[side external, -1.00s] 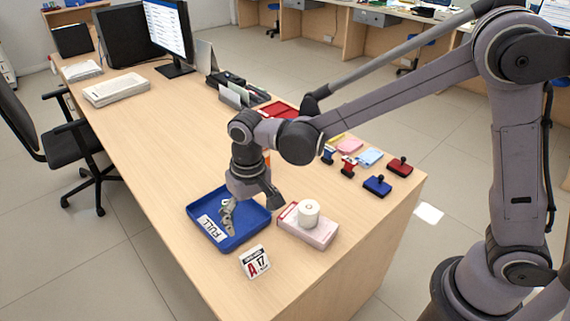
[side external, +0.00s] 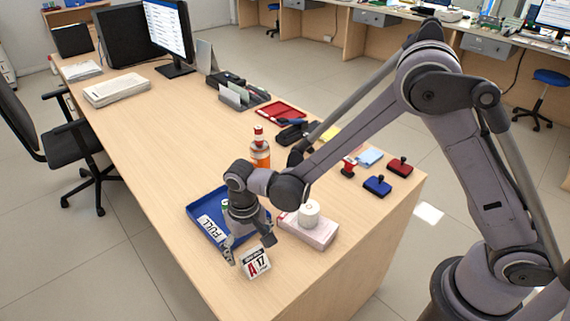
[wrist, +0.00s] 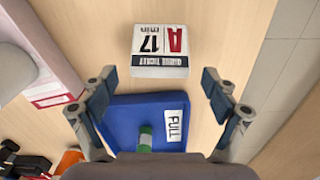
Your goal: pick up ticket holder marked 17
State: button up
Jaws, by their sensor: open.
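The ticket holder marked 17 (side external: 256,264) is a small white stand with a red A and a black 17. It stands near the counter's front edge, in front of the blue tray. In the wrist view the ticket holder (wrist: 160,52) appears upside down at the top middle, beyond my fingertips and between their lines. My gripper (side external: 248,249) is open and empty, low over the tray's front edge and close to the holder. In the wrist view both fingers of my gripper (wrist: 161,88) are spread wide, with nothing between the tips except the tray below.
The blue tray (side external: 203,226) marked FULL lies under my wrist; a green-and-white item (wrist: 145,138) is in it. A pinkish box (side external: 311,234) with a white roll (side external: 309,212) stands right of the tray. An orange bottle (side external: 260,150) and stamps (side external: 377,185) are farther back.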

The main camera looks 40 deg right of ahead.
jog(key=shift+f, duration=1.2)
jog(key=c, duration=1.2)
jog(key=shift+c, duration=0.2)
jog(key=shift+r, duration=0.15)
